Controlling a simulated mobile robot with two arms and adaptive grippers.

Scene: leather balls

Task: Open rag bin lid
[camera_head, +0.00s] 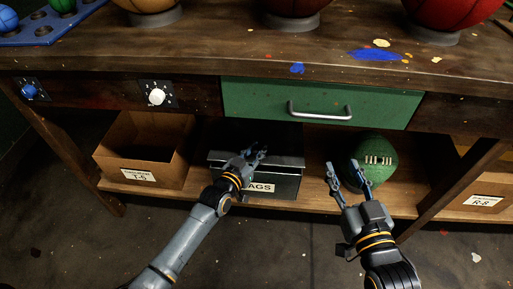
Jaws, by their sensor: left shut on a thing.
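The black rag bin (284,186) stands on the shelf under the workbench, and its white label, partly covered by my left arm, reads "AGS". Its dark lid (285,160) shows as a grey-edged band at the top of the bin. My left gripper (257,154) is at the front edge of the lid and is shut on it. The exact grip is too small to make out, and I cannot tell how far the lid is raised. My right gripper (345,168) is open, its fingers apart, in front of the green ball (378,153) to the right of the bin.
A cardboard box (140,160) labelled "T-5" is left of the bin; another box (483,200) labelled "R-8" is at far right. The green drawer (320,103) is shut above the bin. Balls on stands line the paint-spattered bench top (220,50).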

